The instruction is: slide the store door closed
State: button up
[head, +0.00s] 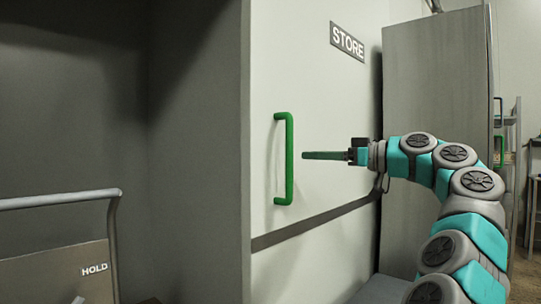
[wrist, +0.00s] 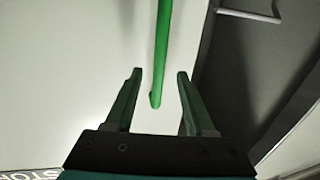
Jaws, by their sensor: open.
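The store door (head: 335,120) is a pale panel with a STORE sign (head: 347,41) near its top and a dark band low down. Its green vertical bar handle (head: 289,160) stands near the door's left edge. My gripper (head: 305,155) points left toward the handle and is a little to the right of it, apart from it. In the wrist view, my gripper (wrist: 155,80) is open and the green handle (wrist: 162,45) shows between and beyond the two fingers. The sign shows partly at the lower left of the wrist view.
A dark recess (head: 75,95) lies left of the door. A cart with a HOLD plate (head: 85,272) and a grey rail stands at lower left. A tall grey panel (head: 435,100) stands behind my arm, and a rack (head: 510,160) is at far right.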

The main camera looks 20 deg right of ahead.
jog(key=x, duration=0.7)
jog(key=shift+w+a, duration=0.2)
jog(key=shift+w, duration=0.1)
jog(key=shift+c, duration=0.3)
grip_shut()
dwell(0.9)
